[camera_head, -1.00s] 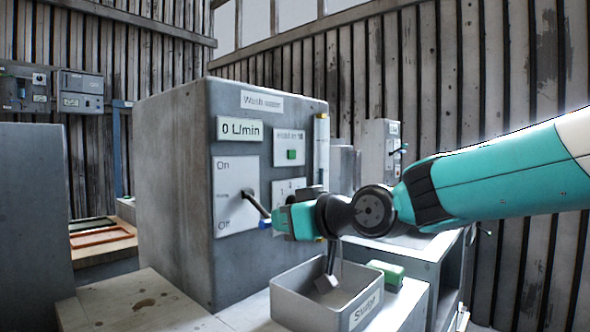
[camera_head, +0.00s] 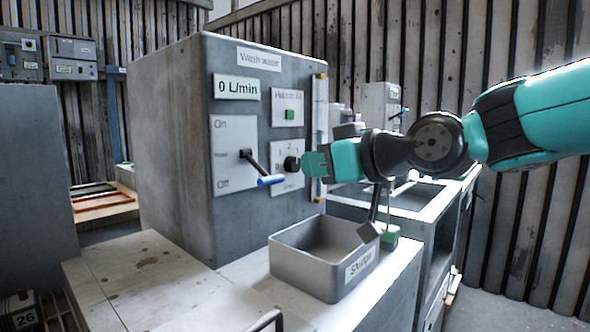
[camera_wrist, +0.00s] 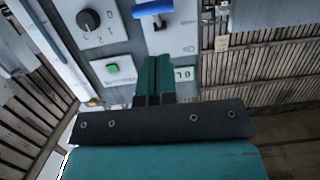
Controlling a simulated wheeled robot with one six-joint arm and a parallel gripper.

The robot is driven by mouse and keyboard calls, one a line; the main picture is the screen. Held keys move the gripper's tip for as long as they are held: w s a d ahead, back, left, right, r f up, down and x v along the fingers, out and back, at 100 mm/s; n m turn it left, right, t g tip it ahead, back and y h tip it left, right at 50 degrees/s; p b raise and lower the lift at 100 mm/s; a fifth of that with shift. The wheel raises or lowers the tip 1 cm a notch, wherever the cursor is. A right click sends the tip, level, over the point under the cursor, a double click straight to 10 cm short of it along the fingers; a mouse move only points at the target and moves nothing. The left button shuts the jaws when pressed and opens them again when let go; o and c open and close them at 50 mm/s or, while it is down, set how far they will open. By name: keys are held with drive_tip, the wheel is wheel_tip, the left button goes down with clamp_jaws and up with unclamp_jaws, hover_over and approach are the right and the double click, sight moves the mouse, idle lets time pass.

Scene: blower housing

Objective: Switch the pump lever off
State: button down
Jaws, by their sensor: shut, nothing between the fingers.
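The lever (camera_head: 258,168) is a black arm with a blue grip (camera_head: 270,181). It sits on a white plate (camera_head: 232,190) marked On at the top and Off at the bottom, and slants down and right from its pivot. The display above the plate (camera_head: 237,88) reads 0 L/min. My gripper (camera_head: 306,166) is shut and empty, to the right of the lever and apart from it in the picture, by a black dial (camera_head: 291,163). In the wrist view my shut fingers (camera_wrist: 154,76) lie below the blue grip (camera_wrist: 152,8); the picture is turned over.
The plates are on a grey cabinet (camera_head: 172,160) labelled Wash water. A grey Sludge bin (camera_head: 300,270) with a dark-handled scoop stands below my gripper. A green block (camera_head: 390,237) is beside the bin. A green button (camera_head: 289,115) is above the dial.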

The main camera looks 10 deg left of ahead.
drive_tip(key=v, duration=0.6)
drive_tip(key=shift+w, duration=0.15)
drive_tip(key=shift+r, duration=0.1)
drive_tip(key=s+d+f+m+g+h, duration=0.2)
drive_tip(key=s+d+f+g+h, duration=0.2)
drive_tip(key=s+d+f, duration=0.45)
drive_tip(key=s+d+f+m+g+h, duration=0.3)
drive_tip(key=s+d+f+h, duration=0.25)
drive_tip(key=s+f, duration=0.6)
wheel_tip(320, 180, up, 19)
drive_tip(key=s+d+p, duration=0.1)
drive_tip(key=s+p, duration=0.1)
drive_tip(key=p, duration=1.7)
drive_tip(key=shift+s+d+f+g, duration=0.2)
drive_tip(key=shift+d+g, duration=0.2)
